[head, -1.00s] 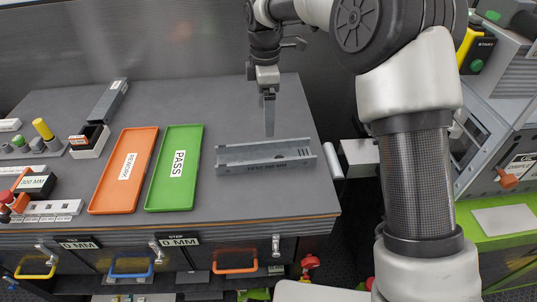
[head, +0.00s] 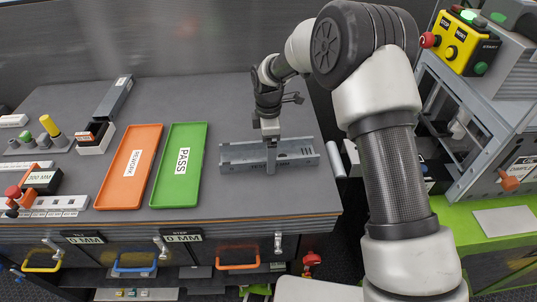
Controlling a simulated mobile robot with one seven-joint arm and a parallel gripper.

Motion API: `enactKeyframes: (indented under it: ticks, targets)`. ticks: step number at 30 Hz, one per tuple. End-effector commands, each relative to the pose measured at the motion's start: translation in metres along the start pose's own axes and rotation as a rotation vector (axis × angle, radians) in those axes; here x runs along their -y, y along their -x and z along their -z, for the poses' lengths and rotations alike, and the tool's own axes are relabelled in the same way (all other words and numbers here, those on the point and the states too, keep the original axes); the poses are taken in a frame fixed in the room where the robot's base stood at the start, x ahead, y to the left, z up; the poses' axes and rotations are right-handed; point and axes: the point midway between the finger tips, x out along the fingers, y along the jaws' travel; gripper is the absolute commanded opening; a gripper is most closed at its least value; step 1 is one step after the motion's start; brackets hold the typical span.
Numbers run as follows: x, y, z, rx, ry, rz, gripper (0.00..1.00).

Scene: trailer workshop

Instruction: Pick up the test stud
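The test stud is a grey metal channel (head: 300,151) lying lengthwise left to right on the dark bench top, with dark lettering on its front side. My gripper (head: 271,168) points down at the middle of the stud. Its fingers overlap the stud in the head view and hide part of the lettering. I see the fingers nearly edge-on, so I cannot tell whether they are open or shut, or whether they touch the stud.
A green PASS tray (head: 163,190) and an orange REWORK tray (head: 112,190) lie left of the stud. A machine with a yellow control box (head: 458,43) is at the right, beyond the bench edge.

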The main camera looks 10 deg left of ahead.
Motion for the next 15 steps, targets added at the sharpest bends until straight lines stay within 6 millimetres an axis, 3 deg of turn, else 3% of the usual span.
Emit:
enactKeyframes:
  ticks: [8, 15]
  targets:
    - [-0.0001, -0.0034, 0.0001, 0.0, 0.0, -0.001, 0.92]
    - [-0.0002, -0.0032, 0.0001, 0.0, 0.0, -0.001, 0.52]
